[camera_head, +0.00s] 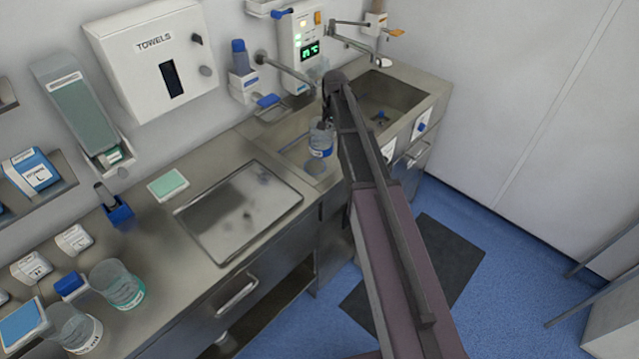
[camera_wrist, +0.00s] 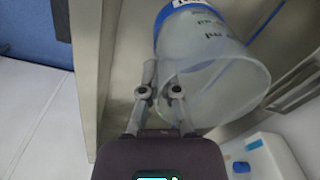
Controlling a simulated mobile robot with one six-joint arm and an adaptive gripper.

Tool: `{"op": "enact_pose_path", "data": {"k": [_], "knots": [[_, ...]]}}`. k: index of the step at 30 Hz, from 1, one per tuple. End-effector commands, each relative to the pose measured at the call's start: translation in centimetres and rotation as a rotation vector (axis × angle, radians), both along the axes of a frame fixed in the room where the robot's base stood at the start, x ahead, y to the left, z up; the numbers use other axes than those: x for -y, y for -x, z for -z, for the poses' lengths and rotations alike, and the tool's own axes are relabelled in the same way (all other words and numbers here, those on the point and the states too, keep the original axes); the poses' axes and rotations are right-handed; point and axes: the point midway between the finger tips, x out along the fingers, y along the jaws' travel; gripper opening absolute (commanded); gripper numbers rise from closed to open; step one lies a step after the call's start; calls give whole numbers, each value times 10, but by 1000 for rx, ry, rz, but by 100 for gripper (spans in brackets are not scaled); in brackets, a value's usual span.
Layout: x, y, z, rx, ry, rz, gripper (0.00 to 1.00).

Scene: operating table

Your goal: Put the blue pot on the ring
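The blue pot (camera_head: 320,139) is a clear cup with a blue label band, upright at the steel counter's left basin. In the wrist view the blue pot (camera_wrist: 215,75) fills the upper middle, its open mouth facing the camera. My gripper (camera_head: 326,100) reaches down over it. In the wrist view my gripper (camera_wrist: 161,82) has its two fingers close together at the pot's rim, with the pot wall seemingly between them.
A flat steel tray (camera_head: 240,209) lies on the counter left of the pot. Two clear cups (camera_head: 118,285) (camera_head: 73,327) stand at the near left. A deep sink (camera_head: 385,97) lies to the right. A wall unit with a green display (camera_head: 304,47) rises behind.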

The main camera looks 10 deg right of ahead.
Motion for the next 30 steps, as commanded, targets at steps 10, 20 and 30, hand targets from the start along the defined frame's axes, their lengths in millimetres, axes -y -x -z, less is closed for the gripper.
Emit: {"op": "enact_pose_path", "data": {"k": [10, 20, 30], "knots": [[-1, -4, 46, 0, -1, 16, 0], [-1, -4, 56, 0, -1, 15, 0], [-1, -4, 57, 0, -1, 14, 0]]}}
